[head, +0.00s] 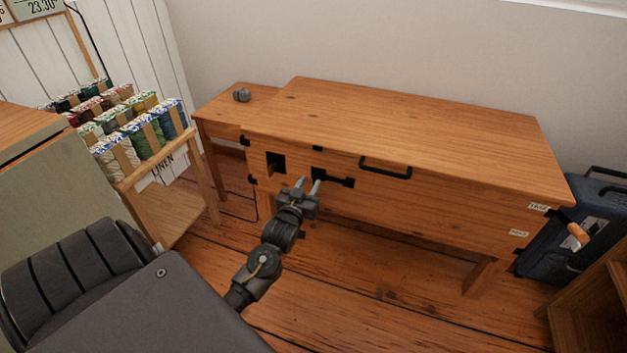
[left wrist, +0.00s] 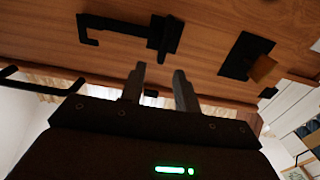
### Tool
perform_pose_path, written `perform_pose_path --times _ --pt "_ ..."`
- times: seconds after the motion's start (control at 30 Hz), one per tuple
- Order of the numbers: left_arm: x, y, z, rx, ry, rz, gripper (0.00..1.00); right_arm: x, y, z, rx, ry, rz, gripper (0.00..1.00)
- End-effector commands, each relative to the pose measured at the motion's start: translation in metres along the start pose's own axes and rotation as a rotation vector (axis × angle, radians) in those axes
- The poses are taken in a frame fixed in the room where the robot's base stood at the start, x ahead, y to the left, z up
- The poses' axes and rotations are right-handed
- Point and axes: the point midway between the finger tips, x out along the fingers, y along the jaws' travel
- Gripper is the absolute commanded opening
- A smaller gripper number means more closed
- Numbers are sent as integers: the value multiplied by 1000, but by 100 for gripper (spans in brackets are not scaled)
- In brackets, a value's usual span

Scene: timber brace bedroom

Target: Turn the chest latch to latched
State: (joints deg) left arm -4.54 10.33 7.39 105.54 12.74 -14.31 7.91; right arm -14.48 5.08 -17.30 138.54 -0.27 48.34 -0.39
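The wooden chest (head: 420,125) stands against the wall. Its front carries a black latch (head: 335,179), whose arm points right in the head view, away from the black catch plate (head: 276,163) at its left. In the left wrist view the picture is turned over: the latch (left wrist: 165,36) has its arm pointing left with a hooked end, and the catch plate (left wrist: 246,55) is at the right. My left gripper (head: 309,184) is open and empty, with its fingertips near the latch's pivot end; contact cannot be told. My right gripper is out of view.
A black handle (head: 386,169) sits on the chest front, right of the latch. A rack of yarn (head: 130,135) stands at the left beside a small side table (head: 225,112). A blue case (head: 575,230) is at the right. The floor before the chest is clear.

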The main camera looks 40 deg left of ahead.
Motion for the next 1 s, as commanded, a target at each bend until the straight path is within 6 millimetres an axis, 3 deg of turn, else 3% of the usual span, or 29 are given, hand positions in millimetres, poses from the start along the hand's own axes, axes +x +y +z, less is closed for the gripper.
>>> perform_pose_path --times 0.1,0.3,0.67,0.9,1.0 --pt "21 0 2 2 2 -1 32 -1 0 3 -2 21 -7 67" --pt "40 0 2 1 -1 -1 32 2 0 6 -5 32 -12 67" --pt "45 0 0 1 -1 0 32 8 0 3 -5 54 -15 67" --pt "44 0 0 1 -1 0 0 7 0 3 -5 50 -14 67" --pt "44 0 0 1 -1 0 0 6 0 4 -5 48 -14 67"
